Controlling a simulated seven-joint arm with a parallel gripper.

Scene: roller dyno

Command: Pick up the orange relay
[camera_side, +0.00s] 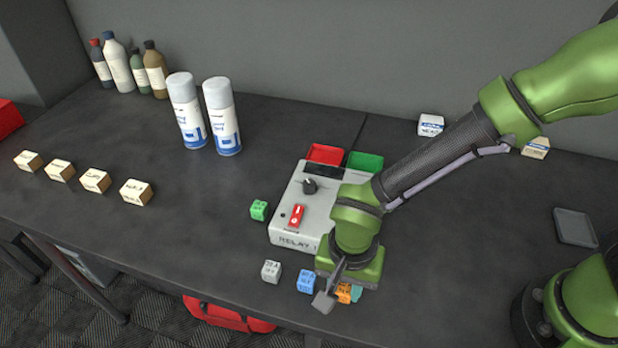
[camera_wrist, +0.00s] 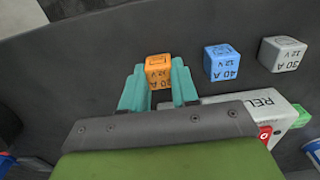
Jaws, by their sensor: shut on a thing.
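The orange relay (camera_wrist: 158,70) is a small cube with dark printing, near the front edge of the bench. In the wrist view it sits between the two teal fingers of my gripper (camera_wrist: 159,82), which are shut on its sides. In the side view the orange relay (camera_side: 344,293) is partly hidden by my gripper (camera_side: 348,292), which reaches down over it. I cannot tell whether the relay touches the bench or is slightly raised.
A blue relay (camera_side: 306,281) and a grey relay (camera_side: 271,271) stand to the left of my gripper. A green relay (camera_side: 259,210) is beside the white relay tester (camera_side: 290,221). Red (camera_side: 326,153) and green (camera_side: 365,161) trays lie behind it. Two spray cans (camera_side: 222,117) stand farther back.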

